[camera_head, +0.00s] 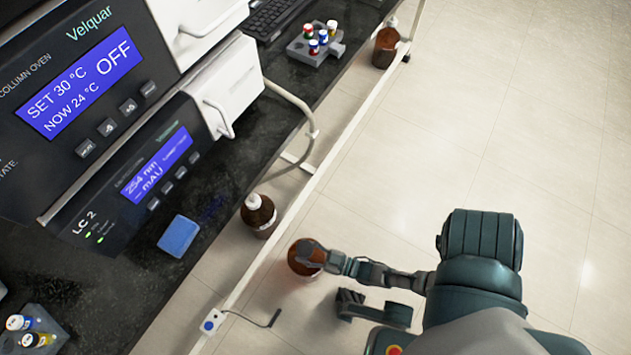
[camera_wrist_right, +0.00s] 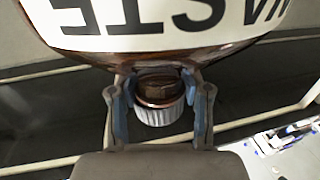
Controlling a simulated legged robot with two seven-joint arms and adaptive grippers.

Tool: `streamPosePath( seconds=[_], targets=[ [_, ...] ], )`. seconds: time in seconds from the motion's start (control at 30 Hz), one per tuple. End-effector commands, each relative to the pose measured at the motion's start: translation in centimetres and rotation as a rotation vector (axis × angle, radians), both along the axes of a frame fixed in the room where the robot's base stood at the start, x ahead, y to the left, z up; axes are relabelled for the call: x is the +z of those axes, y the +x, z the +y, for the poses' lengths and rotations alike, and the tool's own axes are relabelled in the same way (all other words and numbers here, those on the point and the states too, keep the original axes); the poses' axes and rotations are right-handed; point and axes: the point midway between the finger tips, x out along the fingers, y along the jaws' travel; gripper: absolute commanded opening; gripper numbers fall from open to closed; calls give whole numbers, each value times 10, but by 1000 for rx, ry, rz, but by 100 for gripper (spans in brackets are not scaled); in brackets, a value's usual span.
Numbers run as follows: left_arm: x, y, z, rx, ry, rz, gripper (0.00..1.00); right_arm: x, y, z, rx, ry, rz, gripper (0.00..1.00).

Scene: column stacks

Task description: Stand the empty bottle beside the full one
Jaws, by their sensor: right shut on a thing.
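My right gripper (camera_head: 318,256) is shut on a brown bottle (camera_head: 301,262) below the bench edge. In the right wrist view the fingers (camera_wrist_right: 158,105) stand on either side of its neck and ribbed pale cap (camera_wrist_right: 160,115). Its white label (camera_wrist_right: 150,25), upside down and cropped, reads "WASTE". A second brown bottle (camera_head: 260,218) with a white cap stands upright, left of and beyond the held one, close to the bench edge. I cannot tell from the brown glass which bottle is empty. My left gripper is not in view.
A third brown bottle (camera_head: 386,45) stands farther back on the pale floor (camera_head: 480,120). A white rail (camera_head: 335,170) runs along the bench. A hose (camera_head: 305,115) hangs over its edge. The black benchtop (camera_head: 215,200) holds instruments, a blue block (camera_head: 179,236) and vial racks (camera_head: 316,46).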

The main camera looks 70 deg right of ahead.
Motion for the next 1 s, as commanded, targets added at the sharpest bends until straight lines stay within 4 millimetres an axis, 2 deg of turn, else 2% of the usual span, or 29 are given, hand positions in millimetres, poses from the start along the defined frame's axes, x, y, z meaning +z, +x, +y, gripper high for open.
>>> streamPosePath(
  seconds=[0.13, 0.3, 0.4, 0.77, 0.8, 0.87, 1.0],
  targets=[
    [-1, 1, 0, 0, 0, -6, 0, -2, 6, 2, 0, -1, -6, 0],
    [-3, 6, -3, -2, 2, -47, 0, -27, 4, 2, 1, 0, 3, 0],
    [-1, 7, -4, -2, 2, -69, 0, -34, 4, 2, 1, 0, 0, 0],
    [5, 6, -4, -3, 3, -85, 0, -32, 7, 2, 0, 0, -9, 0],
    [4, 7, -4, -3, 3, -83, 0, -34, 6, 2, 0, 0, -2, 58],
    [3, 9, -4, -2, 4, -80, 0, -34, 6, 2, 0, 0, -2, 73],
    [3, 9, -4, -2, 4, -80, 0, -35, 6, 2, 0, 0, -2, 73]
  ],
)
